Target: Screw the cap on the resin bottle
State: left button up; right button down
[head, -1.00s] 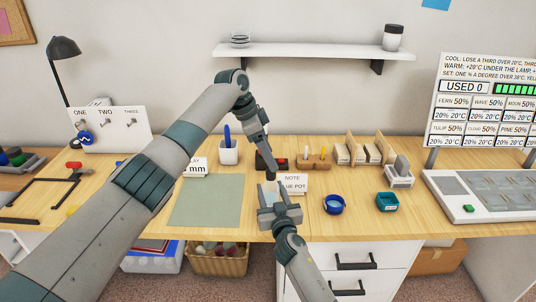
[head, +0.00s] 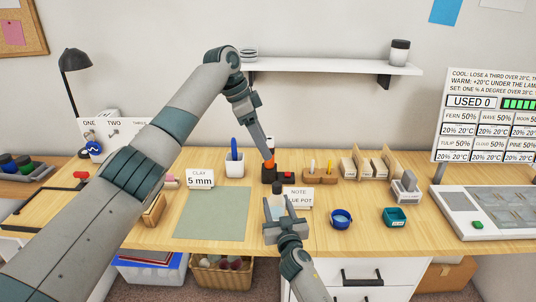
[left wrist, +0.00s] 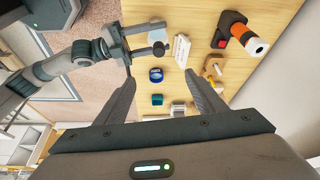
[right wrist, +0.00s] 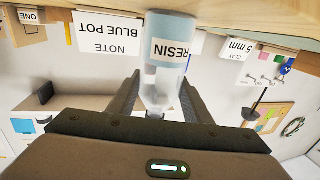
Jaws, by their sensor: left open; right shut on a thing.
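The resin bottle (right wrist: 172,48), pale blue below and clear towards its neck, stands between the fingers of my right gripper (right wrist: 158,92). Its label reads RESIN. In the head view the bottle (head: 278,208) is upright in my right gripper (head: 286,204), which is shut on it over the front of the table. My left gripper (head: 267,158) is higher and farther back, apart from the bottle. In the left wrist view its fingers (left wrist: 165,90) are spread with nothing between them.
A note card (head: 298,198) reading BLUE POT stands behind the bottle. To the right are a blue pot (head: 341,218) and a teal container (head: 396,217). The green mat (head: 212,214) is bare.

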pick_arm(q)
jog(key=shift+v, duration=1.1)
pick_arm(e)
jog(key=c, duration=0.8)
grip_release()
jog(key=shift+c, duration=0.2)
jog(key=shift+v, duration=0.8)
pick_arm(q)
jog(key=shift+f+b, duration=0.5)
jog(key=shift+f, duration=0.05)
pick_arm(e)
jog(key=v, duration=1.5)
jog(key=shift+s, duration=0.35)
